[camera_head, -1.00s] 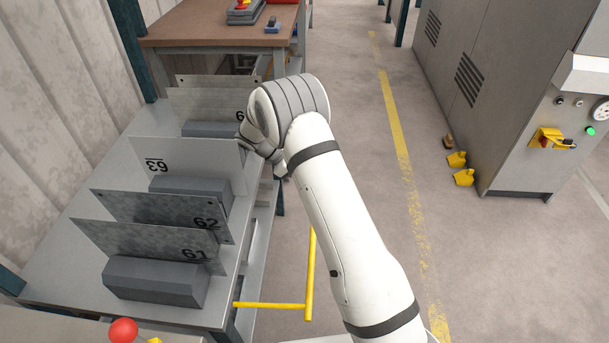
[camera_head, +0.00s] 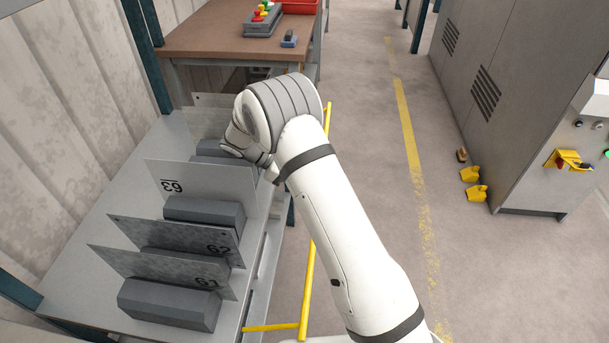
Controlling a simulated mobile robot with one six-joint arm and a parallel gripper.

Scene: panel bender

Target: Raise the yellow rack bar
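The yellow rack bar (camera_head: 311,265) runs along the right side of the grey rack. Its near end bends left toward the rack at the bottom of the view. Its far part (camera_head: 328,116) shows just right of my wrist. My arm covers the middle of the bar. My wrist is over the right edge of the rack, near the plate marked 63. My gripper's fingers do not show; the wrist hides that end. No contact between my arm and the bar can be made out.
The grey rack (camera_head: 84,270) holds several upright metal plates (camera_head: 200,187) between dark blocks (camera_head: 168,304). A brown-topped workbench (camera_head: 215,36) stands behind it. A grey machine (camera_head: 500,110) with yellow pedals (camera_head: 476,193) is at right. The floor between is clear.

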